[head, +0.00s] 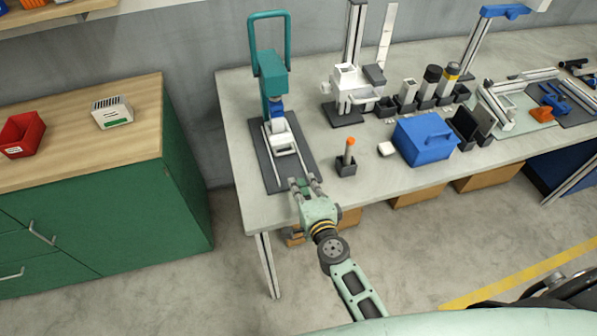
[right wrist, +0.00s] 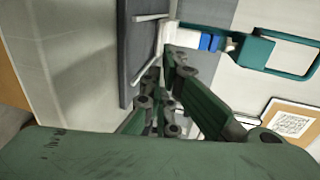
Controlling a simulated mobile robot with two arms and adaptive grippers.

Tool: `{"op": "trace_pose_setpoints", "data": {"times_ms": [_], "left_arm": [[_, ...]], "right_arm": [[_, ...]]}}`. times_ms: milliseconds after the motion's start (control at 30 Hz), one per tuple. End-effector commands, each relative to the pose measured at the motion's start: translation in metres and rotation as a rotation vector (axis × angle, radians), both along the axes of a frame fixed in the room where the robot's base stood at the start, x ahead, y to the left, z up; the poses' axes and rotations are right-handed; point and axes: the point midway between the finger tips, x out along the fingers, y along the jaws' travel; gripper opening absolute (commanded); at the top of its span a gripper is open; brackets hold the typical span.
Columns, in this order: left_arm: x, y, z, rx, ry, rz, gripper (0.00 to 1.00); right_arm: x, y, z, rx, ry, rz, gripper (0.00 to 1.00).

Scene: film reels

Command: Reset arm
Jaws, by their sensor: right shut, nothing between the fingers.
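My right arm comes up from the bottom of the head view. Its green right gripper (head: 305,185) is at the front edge of the workbench, just in front of the teal press with a white tray-like part (head: 283,143). The gripper is shut and empty. In the right wrist view my gripper's fingers (right wrist: 165,85) point toward the press (right wrist: 265,52) and its dark base mat (right wrist: 134,45). Whether the fingers touch the press cannot be told. My left gripper is in neither view.
The grey workbench (head: 235,120) holds a small dark holder with an orange-tipped tool (head: 347,160), a blue box (head: 423,140) and a white device (head: 350,90). A green cabinet (head: 185,185) with a wooden top and red bin (head: 20,135) stands left. The floor between them is clear.

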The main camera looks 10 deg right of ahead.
Motion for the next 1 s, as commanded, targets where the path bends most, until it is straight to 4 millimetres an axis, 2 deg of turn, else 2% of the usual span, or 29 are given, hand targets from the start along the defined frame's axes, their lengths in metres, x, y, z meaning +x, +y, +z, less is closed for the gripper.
{"op": "trace_pose_setpoints", "data": {"times_ms": [33,133,367,467,533,667,767,900,1000], "left_arm": [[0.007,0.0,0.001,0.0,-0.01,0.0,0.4],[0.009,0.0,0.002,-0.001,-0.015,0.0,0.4],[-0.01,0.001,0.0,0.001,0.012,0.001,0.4],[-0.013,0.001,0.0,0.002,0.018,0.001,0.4],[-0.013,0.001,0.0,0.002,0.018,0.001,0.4],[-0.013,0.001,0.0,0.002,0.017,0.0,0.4],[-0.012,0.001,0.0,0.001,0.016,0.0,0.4],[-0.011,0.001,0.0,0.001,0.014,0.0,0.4],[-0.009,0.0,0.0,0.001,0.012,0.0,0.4]], "right_arm": [[-0.006,0.0,0.001,0.0,0.001,-0.001,0.0],[-0.011,-0.001,0.002,0.0,0.0,-0.001,0.0],[-0.013,0.002,0.005,-0.01,-0.004,0.015,0.0],[-0.018,0.015,0.018,-0.072,-0.029,0.108,0.0],[-0.029,0.034,0.032,-0.161,-0.05,0.23,0.0],[-0.07,0.071,0.046,-0.42,-0.054,0.531,0.0],[-0.114,0.081,0.039,-0.645,0.009,0.751,0.0],[-0.169,0.063,0.023,-0.91,0.159,0.965,0.0],[-0.197,0.042,0.016,-1.034,0.267,1.048,0.0]]}}
